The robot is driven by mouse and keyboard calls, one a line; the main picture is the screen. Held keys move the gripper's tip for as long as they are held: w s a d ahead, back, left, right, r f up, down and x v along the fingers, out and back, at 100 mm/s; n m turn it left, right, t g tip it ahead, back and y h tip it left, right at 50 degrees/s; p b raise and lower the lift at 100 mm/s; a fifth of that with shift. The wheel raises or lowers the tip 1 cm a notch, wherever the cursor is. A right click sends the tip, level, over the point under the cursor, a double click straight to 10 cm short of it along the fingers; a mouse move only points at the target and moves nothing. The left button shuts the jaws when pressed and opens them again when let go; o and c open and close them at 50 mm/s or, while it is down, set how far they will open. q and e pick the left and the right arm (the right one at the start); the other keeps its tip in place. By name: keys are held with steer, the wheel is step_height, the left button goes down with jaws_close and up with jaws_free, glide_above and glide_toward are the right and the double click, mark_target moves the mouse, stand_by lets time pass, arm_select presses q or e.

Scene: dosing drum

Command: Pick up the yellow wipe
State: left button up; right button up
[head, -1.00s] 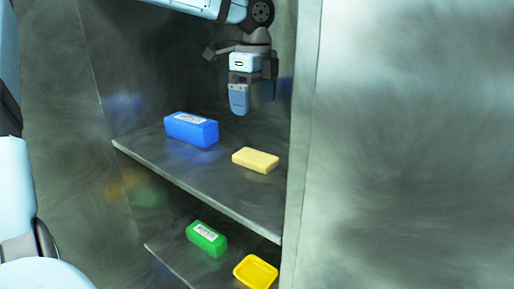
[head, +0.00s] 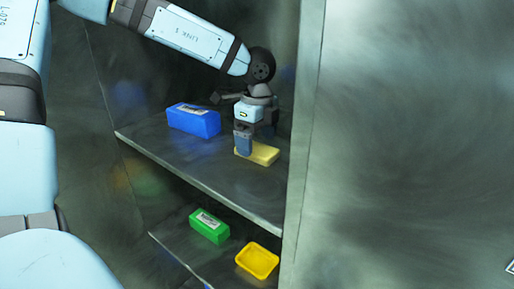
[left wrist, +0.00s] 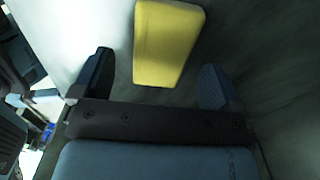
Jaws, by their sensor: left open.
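The yellow wipe (head: 262,154) is a flat pale-yellow block lying on the upper shelf (head: 215,170), near the right side wall. My left gripper (head: 252,146) points down right over it and hides part of its left end in the head view. In the left wrist view, the wipe (left wrist: 166,45) lies ahead of and between the two spread fingers of the left gripper (left wrist: 158,80), with clear gaps on both sides. The left gripper is open and empty; whether its fingertips reach down to the wipe's height is hard to tell. My right gripper is not in view.
A blue box (head: 193,120) with a white label stands left of the wipe on the same shelf. On the lower shelf are a green box (head: 209,226) and a yellow tray (head: 257,261). The right cabinet wall (head: 303,150) is close to the wipe.

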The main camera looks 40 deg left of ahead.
mark_target(257, 148)
arm_select(q)
step_height(257, 148, down, 2)
steer(key=shift+w+a+f, duration=0.1)
steer(key=shift+f, duration=0.1)
steer(key=shift+r, duration=0.1)
steer(key=c, duration=1)
step_height(257, 148, up, 10)
steer(key=b, duration=0.1)
steer(key=shift+b, duration=0.4)
